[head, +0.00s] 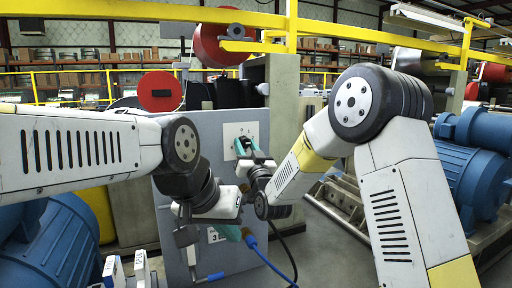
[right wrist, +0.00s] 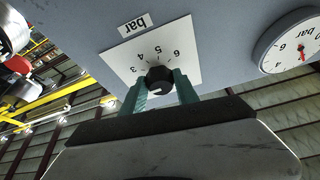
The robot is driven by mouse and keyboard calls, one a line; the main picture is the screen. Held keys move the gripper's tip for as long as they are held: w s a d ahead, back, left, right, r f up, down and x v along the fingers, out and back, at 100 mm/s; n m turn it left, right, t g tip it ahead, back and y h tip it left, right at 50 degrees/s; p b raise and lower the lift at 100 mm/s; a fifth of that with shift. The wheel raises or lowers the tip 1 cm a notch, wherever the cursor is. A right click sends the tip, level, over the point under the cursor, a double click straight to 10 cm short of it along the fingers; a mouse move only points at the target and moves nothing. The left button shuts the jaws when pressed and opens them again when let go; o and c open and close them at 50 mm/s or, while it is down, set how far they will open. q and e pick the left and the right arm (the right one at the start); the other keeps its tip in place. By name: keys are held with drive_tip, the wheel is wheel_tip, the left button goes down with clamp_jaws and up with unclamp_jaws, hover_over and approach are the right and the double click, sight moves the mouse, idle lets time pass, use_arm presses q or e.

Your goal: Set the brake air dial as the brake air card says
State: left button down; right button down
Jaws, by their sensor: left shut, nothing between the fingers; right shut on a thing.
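The brake air dial is a black round knob (right wrist: 159,78) on a white scale plate (right wrist: 130,62) marked 3, 4, 5 and 6, upside down in the right wrist view. A pale mark shows on the knob's lower part. My right gripper (right wrist: 161,92) has its teal fingers shut on either side of the knob; in the head view it (head: 246,147) is at the plate (head: 232,130). A white card (head: 213,236) reading "3" and a cut-off letter is low on the grey panel (head: 216,262). My left gripper (head: 236,233) is shut and empty beside it, hiding part of it.
A round gauge (right wrist: 291,45) with a red needle and a "bar" label (right wrist: 139,24) are on the panel. A blue hose (head: 268,262) hangs below my left gripper. Blue motors (head: 475,165) stand right, yellow rails (head: 150,12) behind.

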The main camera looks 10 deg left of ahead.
drive_tip(key=m+h, duration=0.2)
drive_tip(key=m, duration=0.2)
drive_tip(key=m+h, duration=0.2)
drive_tip(key=m, duration=0.2)
drive_tip(key=shift+s+a+r+m+t, duration=0.1)
drive_tip(key=shift+a+m+t, duration=0.05)
drive_tip(key=shift+m+t, duration=0.25)
drive_tip(key=c, duration=0.9)
unclamp_jaws()
drive_tip(key=shift+c, duration=0.2)
